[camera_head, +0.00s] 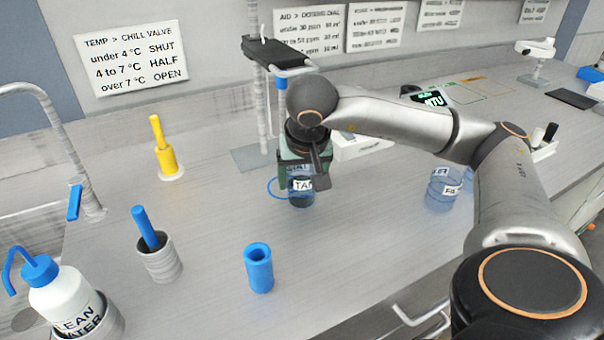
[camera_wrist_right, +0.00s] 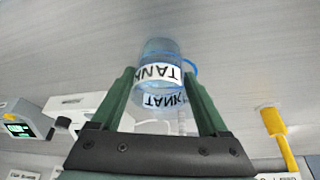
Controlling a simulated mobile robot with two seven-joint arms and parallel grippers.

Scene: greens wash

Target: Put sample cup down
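The sample cup (camera_head: 301,198) is a clear blue cup with a white label that starts "TA" and a blue loop handle on its left. My right gripper (camera_head: 304,172) comes down over it from above, with a green finger on each side, and hides its upper part. In the right wrist view the cup (camera_wrist_right: 159,53), labelled "TANK", lies between the fingertips of my right gripper (camera_wrist_right: 160,75), which look shut on it. The cup is upright, at or just above the counter (camera_head: 370,245); I cannot tell whether it touches. My left gripper is not in view.
A second labelled blue cup (camera_head: 441,190) stands to the right, partly behind my arm. A blue hollow cylinder (camera_head: 259,268), a grey holder with a blue handle (camera_head: 159,260), a yellow tool (camera_head: 163,150) and a wash bottle (camera_head: 66,299) stand to the left. A stand (camera_head: 254,157) is behind.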

